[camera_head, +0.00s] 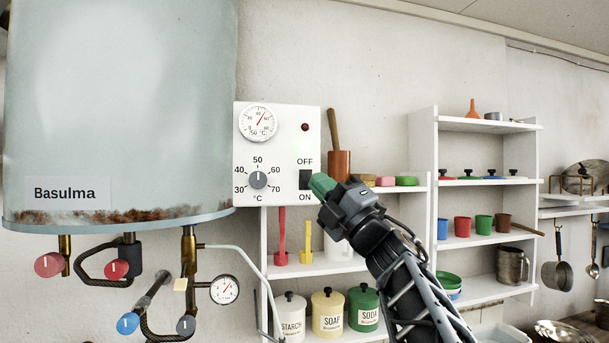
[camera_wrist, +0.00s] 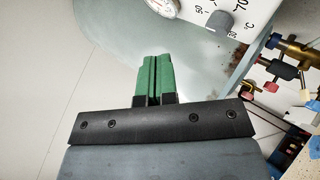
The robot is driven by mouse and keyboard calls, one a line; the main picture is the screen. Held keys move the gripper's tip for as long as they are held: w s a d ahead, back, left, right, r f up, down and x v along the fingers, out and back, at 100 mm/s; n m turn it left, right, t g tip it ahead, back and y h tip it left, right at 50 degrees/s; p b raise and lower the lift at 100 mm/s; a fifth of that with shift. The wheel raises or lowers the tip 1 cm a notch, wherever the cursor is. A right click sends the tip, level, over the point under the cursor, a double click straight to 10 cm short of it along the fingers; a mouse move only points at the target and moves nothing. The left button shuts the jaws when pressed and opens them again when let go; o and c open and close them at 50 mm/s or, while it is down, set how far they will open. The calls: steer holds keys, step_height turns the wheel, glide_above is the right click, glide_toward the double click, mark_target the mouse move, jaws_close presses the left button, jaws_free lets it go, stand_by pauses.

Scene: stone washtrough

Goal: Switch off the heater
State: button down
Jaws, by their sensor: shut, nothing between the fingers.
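The heater (camera_head: 120,110) is a large pale tank labelled Basulma at the left of the head view. Its white control box (camera_head: 282,150) carries a temperature dial, a grey knob (camera_head: 258,180) and a dark red lamp (camera_head: 305,127). A black rocker switch (camera_head: 305,178) sits between the words OFF and ON; which way it is tipped I cannot tell. My gripper (camera_head: 321,185) is shut and empty, its green fingertips just right of the switch and partly over its edge. Contact is unclear. The wrist view shows the closed green fingers (camera_wrist: 153,80), the box's knob (camera_wrist: 220,20) and no switch.
Pipes with red and blue valve handles (camera_head: 48,265) and a pressure gauge (camera_head: 224,289) hang below the tank. White shelves (camera_head: 480,125) with cups, jars and pots stand behind and right of my arm.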

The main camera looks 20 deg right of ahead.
stand_by(0.4)
steer(key=w+d+r+p, duration=0.1)
steer(key=w+p, duration=0.4)
steer(key=w, duration=0.3)
steer(key=shift+w+d, duration=0.3)
steer(key=shift+d, duration=0.05)
steer(key=shift+w+d+r, duration=0.1)
steer(key=shift+w+d, duration=0.05)
steer(key=shift+w, duration=0.5)
stand_by(2.6)
steer(key=shift+s+b, duration=0.15)
steer(key=shift+b, duration=0.15)
steer(key=shift+s+b, duration=0.65)
